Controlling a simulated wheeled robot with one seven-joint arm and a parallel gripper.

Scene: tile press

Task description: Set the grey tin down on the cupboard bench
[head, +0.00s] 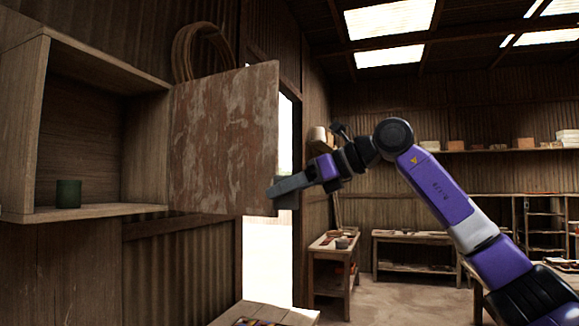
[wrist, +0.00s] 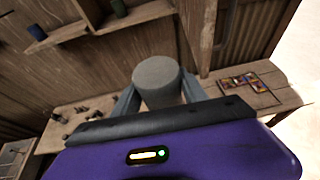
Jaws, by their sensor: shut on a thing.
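My gripper (head: 283,192) is raised in front of the open cupboard door in the head view. In the wrist view my gripper (wrist: 162,90) is shut on the grey tin (wrist: 157,72), with one finger on each side and the tin's round end facing the camera. The tin is hard to make out in the head view. The wooden bench below the cupboard (wrist: 270,99) lies beyond the tin in the wrist view. A corner of the bench (head: 300,317) shows at the bottom of the head view. The tin hides the middle of the bench.
The open cupboard (head: 100,212) holds a green tin (head: 68,194). Its door (head: 222,140) stands open beside my gripper. A tray of coloured pieces (wrist: 246,82) lies on the bench's right part; small dark objects (wrist: 66,128) are on its left.

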